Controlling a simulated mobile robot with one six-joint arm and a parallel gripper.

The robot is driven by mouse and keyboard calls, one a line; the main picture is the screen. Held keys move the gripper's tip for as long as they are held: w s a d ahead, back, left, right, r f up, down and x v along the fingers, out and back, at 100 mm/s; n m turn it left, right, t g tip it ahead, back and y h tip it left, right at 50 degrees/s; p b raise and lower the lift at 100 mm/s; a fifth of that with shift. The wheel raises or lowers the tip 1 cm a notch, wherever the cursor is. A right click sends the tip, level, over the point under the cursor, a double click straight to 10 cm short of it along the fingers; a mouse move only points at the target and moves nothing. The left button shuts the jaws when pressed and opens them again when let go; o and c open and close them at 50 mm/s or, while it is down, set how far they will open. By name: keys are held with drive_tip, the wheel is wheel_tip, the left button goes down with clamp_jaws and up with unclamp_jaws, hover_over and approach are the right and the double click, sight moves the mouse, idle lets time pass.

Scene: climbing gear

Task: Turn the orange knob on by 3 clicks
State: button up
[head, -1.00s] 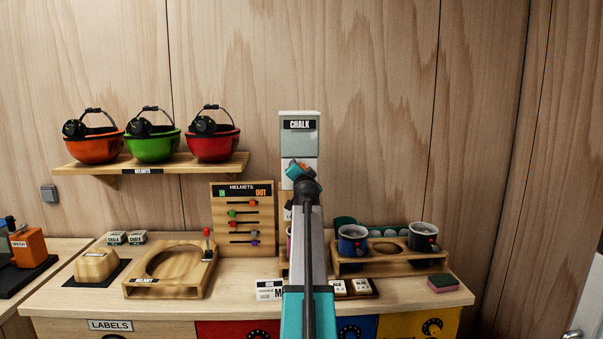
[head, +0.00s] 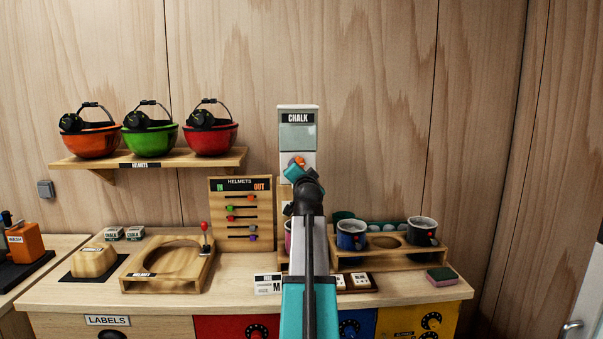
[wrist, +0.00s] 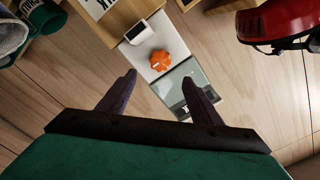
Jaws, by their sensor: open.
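The orange knob (wrist: 160,60) is on the white front of the chalk dispenser (head: 297,130), which stands against the wall. In the head view the knob (head: 299,161) shows just above the end of my arm, partly hidden by it. My gripper (wrist: 165,82) is open in the wrist view. Its two dark fingers are spread, and the knob lies in the gap beyond their tips, apart from them. The wrist view is turned, so the dispenser's grey-green window lies toward the lower right.
A red helmet (wrist: 268,22) is at the upper right of the wrist view. In the head view, the helmet shelf (head: 205,159) is left of the dispenser. Mugs (head: 351,235) stand in a wooden rack right of my arm. The wall right of the dispenser is clear.

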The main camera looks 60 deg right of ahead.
drive_tip(key=shift+v, duration=1.45)
drive_tip(key=shift+n, duration=0.3)
drive_tip(key=n+p, duration=0.1)
drive_tip(key=n, duration=0.4)
drive_tip(key=n+p, duration=0.1)
drive_tip(key=n, duration=0.5)
drive_tip(key=n+p, duration=0.1)
drive_tip(key=n, duration=0.5)
drive_tip(key=shift+w+f, duration=0.1)
drive_tip(key=shift+w, duration=0.2)
drive_tip(key=shift+p+x, duration=1.85)
drive_tip(key=shift+x, duration=5)
